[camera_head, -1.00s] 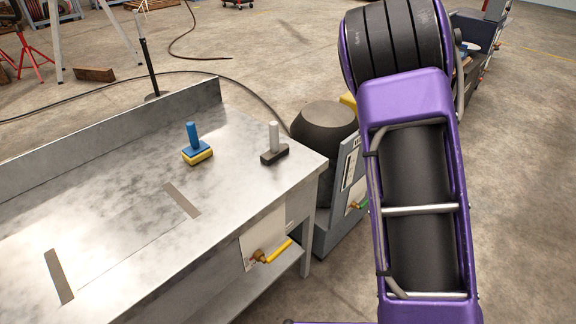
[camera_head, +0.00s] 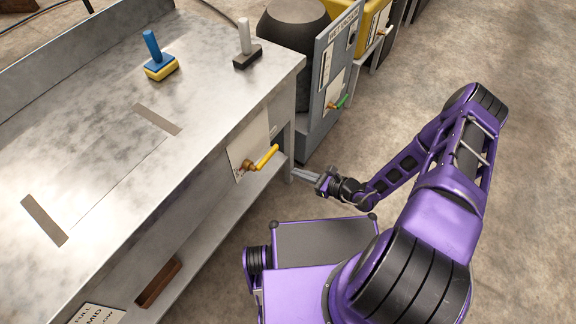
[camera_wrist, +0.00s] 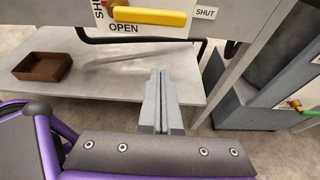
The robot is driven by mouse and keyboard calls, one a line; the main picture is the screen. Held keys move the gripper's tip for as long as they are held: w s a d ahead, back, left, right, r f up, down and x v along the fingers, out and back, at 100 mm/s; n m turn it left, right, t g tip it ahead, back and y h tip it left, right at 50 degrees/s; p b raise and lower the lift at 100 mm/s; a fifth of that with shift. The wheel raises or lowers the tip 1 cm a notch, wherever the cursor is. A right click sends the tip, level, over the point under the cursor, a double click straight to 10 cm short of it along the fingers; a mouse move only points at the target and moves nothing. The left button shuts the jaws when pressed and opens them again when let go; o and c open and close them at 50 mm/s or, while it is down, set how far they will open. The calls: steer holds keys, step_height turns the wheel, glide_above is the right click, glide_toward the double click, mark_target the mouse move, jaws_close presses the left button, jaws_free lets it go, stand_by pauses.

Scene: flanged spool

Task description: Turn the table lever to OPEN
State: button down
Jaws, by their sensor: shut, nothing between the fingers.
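The table lever (camera_head: 267,157) is a yellow handle on a brass pivot, fixed to a white plate on the table's front panel near its right end. In the wrist view the yellow handle (camera_wrist: 152,15) lies about level, its free end toward the right-hand SHUT label (camera_wrist: 205,12). The OPEN label (camera_wrist: 124,28) is below the handle. The pivot is mostly cut off by the top edge there. My gripper (camera_head: 298,173) is to the right of the lever, apart from it. In the wrist view its closed fingers (camera_wrist: 161,75) are empty, below the handle.
The metal table (camera_head: 90,140) carries a blue-handled yellow block (camera_head: 158,60) and a grey-handled dark block (camera_head: 246,48). A brown tray (camera_wrist: 43,67) sits on the lower shelf. A grey cabinet with a green lever (camera_head: 342,102) stands behind to the right. Open floor lies right.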

steer(key=w+a+r, duration=0.1)
steer(key=w+a, duration=0.4)
steer(key=a, duration=0.1)
steer(key=shift+a+b, duration=0.3)
steer(key=shift+a, duration=0.1)
